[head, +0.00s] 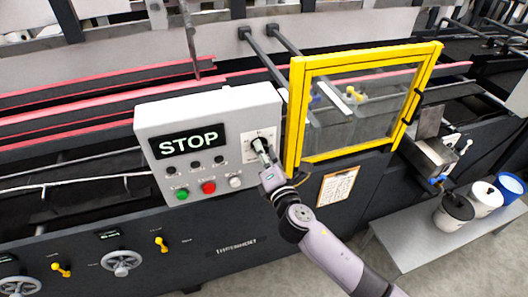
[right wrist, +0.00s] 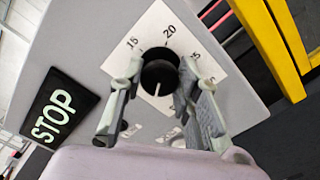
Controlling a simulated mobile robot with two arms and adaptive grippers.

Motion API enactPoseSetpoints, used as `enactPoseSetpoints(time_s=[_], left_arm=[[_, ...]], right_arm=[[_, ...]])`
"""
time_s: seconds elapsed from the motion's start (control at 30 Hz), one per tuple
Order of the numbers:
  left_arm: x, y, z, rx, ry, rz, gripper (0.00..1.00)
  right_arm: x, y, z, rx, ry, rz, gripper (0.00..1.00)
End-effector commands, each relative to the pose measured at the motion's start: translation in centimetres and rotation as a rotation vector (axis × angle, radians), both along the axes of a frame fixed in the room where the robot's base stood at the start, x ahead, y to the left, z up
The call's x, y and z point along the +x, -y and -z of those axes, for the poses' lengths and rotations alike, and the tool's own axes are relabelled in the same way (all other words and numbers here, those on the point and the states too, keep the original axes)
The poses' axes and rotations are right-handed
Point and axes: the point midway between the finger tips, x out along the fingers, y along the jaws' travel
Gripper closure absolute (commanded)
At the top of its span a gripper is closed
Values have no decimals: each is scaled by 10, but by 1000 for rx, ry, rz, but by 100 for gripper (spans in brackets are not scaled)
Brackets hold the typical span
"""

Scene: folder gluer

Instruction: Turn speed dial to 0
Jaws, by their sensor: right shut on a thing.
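The speed dial is a round black knob (right wrist: 160,75) on a white scale plate (head: 255,152) at the right side of the grey control box (head: 207,110). In the right wrist view its white pointer line points down in the picture, away from the printed 15 and 20; the lower marks are partly hidden by the fingers. My right gripper (right wrist: 160,72) is shut on the dial, one finger on each side. In the head view the same gripper (head: 264,155) covers most of the dial. My left gripper is not in view.
The box also carries a lit STOP display (head: 188,141) and green (head: 182,193), red (head: 208,187) and white (head: 235,181) buttons. A yellow-framed guard door (head: 298,110) stands close to the right of the dial. Several buckets stand on a grey bench at the right.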

Motion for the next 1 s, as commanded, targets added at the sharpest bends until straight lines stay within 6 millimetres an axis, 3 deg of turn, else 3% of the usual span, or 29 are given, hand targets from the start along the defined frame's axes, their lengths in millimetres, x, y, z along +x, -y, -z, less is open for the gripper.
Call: enactPoseSetpoints(time_s=[0.13, 0.17, 0.43, 0.77, 1.0], left_arm=[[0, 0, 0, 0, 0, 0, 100], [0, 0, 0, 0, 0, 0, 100], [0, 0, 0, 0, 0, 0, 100], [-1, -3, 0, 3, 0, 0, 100], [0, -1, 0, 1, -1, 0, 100]], right_arm=[[-1, 0, 3, -3, -4, -1, 97], [-1, 0, 3, -3, -4, -1, 68], [0, 0, 1, -1, -2, 0, 50], [-2, 1, 1, 1, -2, 0, 49], [-34, 11, 2, 2, -4, 0, 49]])
